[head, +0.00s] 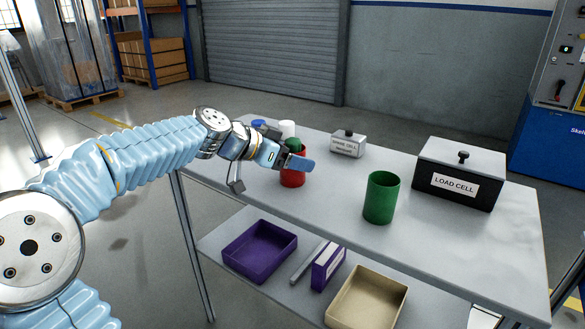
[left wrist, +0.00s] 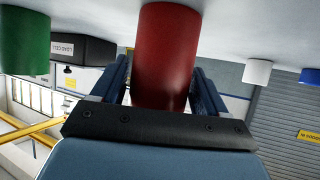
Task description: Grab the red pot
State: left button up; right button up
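The red pot (head: 292,181) stands upright on the white table (head: 335,205). My left gripper (head: 296,163) is at the pot and hides part of its upper side in the head view. In the left wrist view the red pot (left wrist: 167,55) is between the two blue fingers of my left gripper (left wrist: 160,85). The fingers are spread on either side of it. A narrow gap shows on the left side; contact on the right side is unclear. My right gripper is not in view.
A green cup (head: 381,197) and the black load cell box (head: 458,172) stand to the right. A small grey box (head: 347,143), a white cup (head: 287,129) and a blue item (head: 258,124) are behind. Purple (head: 259,251) and beige (head: 366,298) bins sit on the lower shelf.

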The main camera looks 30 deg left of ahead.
pick_arm(q)
jog(key=c, duration=0.7)
jog(key=shift+r, duration=0.15)
jog(key=shift+c, duration=0.3)
